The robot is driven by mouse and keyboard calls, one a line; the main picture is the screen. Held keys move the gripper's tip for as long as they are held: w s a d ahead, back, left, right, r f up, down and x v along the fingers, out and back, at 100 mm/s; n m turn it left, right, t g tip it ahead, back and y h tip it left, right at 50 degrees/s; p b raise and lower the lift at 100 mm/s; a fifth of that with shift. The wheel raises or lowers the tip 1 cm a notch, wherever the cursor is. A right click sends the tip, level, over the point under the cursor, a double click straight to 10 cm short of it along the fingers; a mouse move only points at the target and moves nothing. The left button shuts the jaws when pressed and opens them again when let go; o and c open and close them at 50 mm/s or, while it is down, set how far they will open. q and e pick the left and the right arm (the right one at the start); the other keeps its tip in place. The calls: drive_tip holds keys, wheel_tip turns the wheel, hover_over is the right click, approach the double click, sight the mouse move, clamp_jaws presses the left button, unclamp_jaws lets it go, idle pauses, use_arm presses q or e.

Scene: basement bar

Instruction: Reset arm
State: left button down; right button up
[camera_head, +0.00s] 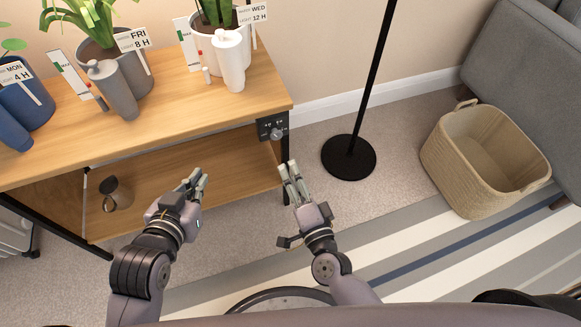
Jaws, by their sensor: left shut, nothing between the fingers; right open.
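My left gripper (194,181) is in front of the wooden shelf unit, at the height of its lower shelf in the picture. Its fingers are together and hold nothing. My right gripper (291,172) is just right of it, by the unit's front right leg, with its fingers apart and empty. I cannot tell whether it touches the leg. Both arms reach up from the bottom of the head view.
The wooden table top (190,95) bears potted plants, cards and bottles. A control box (271,129) is on its right end. A black lamp stand (349,157) and a woven basket (483,160) stand right, near a grey sofa (530,70). A striped rug (420,245) covers open floor.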

idle(0.5)
